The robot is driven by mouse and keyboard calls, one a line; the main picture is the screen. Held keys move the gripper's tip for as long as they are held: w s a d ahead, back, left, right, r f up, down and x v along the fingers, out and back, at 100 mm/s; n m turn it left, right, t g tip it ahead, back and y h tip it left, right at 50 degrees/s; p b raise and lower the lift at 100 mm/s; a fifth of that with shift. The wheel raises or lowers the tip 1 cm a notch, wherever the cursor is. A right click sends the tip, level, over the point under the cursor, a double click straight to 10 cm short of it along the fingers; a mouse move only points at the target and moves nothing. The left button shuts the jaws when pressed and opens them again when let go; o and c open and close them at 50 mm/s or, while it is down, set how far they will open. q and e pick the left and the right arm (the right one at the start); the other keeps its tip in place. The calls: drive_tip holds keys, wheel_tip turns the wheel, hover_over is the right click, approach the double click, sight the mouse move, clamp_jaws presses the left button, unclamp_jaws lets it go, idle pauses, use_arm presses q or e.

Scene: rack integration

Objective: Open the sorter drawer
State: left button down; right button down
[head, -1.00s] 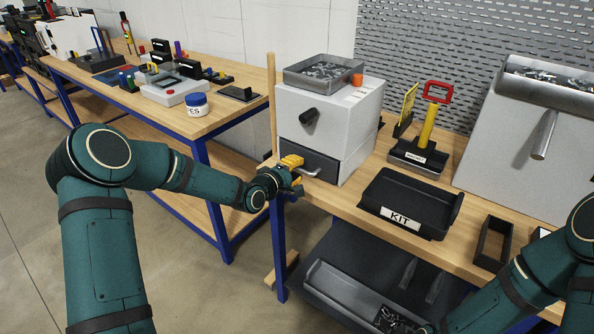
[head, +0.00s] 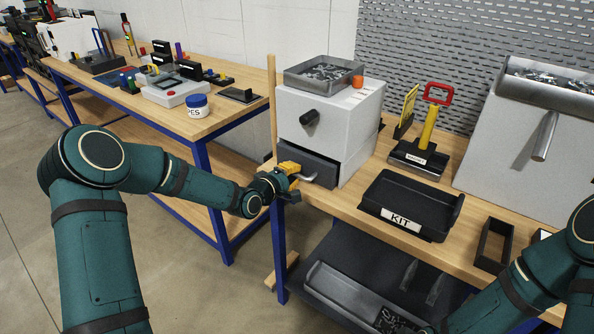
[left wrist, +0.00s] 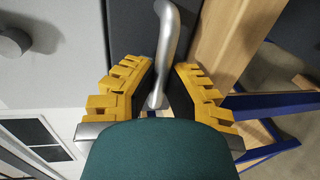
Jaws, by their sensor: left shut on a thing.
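The sorter (head: 350,115) is a pale box on the workbench with a dark drawer (head: 322,170) low in its front. The drawer stands slightly out from the box. My left gripper (head: 293,174) has yellow fingers and is shut on the drawer's grey metal handle (head: 327,177). In the left wrist view the handle (left wrist: 168,45) runs between the yellow finger pads, in front of the dark drawer face (left wrist: 132,30). My right arm enters at the lower right of the head view; its gripper is out of the picture.
A metal tray of small parts (head: 301,85) sits on the sorter, above a black knob (head: 309,117). A black KIT tray (head: 440,222) is to the right. A wooden post (head: 272,105) stands at the sorter's left. Floor space is free at the left.

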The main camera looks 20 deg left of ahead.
use_arm(q)
drive_tip(key=f+p+v, duration=0.2)
drive_tip(key=v, duration=1.1)
drive_tip(key=shift+s+f, duration=0.25)
drive_tip(key=c, duration=1.3)
unclamp_jaws()
drive_tip(key=shift+a, duration=0.1)
drive_tip(key=v, duration=1.2)
